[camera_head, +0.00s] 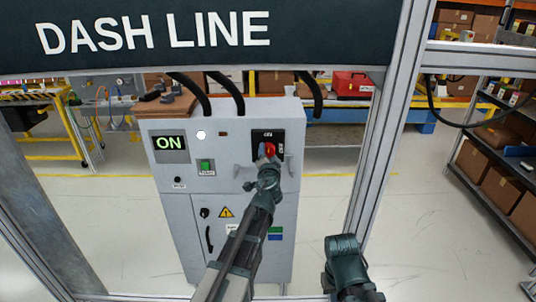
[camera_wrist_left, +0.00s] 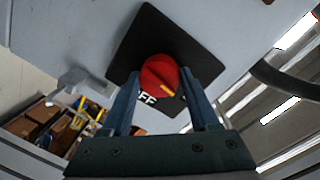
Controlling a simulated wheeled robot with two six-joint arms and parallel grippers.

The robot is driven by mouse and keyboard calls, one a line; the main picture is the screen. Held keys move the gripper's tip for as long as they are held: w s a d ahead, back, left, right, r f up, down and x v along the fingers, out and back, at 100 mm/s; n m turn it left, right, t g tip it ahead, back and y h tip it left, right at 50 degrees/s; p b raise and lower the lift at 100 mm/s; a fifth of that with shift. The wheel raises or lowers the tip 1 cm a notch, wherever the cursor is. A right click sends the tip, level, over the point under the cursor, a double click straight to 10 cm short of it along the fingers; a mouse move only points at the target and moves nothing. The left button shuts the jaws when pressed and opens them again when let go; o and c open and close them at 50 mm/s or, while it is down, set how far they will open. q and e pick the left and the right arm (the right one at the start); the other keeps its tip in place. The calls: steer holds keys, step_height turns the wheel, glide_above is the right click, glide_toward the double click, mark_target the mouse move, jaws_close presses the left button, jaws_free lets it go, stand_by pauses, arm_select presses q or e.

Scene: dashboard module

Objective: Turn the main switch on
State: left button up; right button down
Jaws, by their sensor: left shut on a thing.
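The main switch is a red rotary knob (camera_head: 269,149) on a black plate (camera_head: 276,137) at the upper right of a grey cabinet's front. In the left wrist view the knob (camera_wrist_left: 160,76) bears a yellow mark at its lower right. A white "OFF" label, partly hidden, shows beside the knob. My left gripper (camera_head: 265,156) is at the knob, and its blue fingers (camera_wrist_left: 160,94) are shut on it from both sides. A display (camera_head: 170,142) on the cabinet reads "ON" in green. Part of my right arm shows at the lower right; its gripper does not show.
The grey cabinet (camera_head: 172,222) also has a green button (camera_head: 205,164) and a black door handle (camera_head: 208,238). An aluminium frame post (camera_head: 380,130) stands right of it. The "DASH LINE" sign (camera_head: 300,28) hangs above. The floor between cabinet and post is clear.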

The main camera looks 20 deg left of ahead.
arm_select(q)
steer(key=shift+n, duration=0.5)
steer(key=o, duration=1.4)
steer(key=shift+s, duration=0.1)
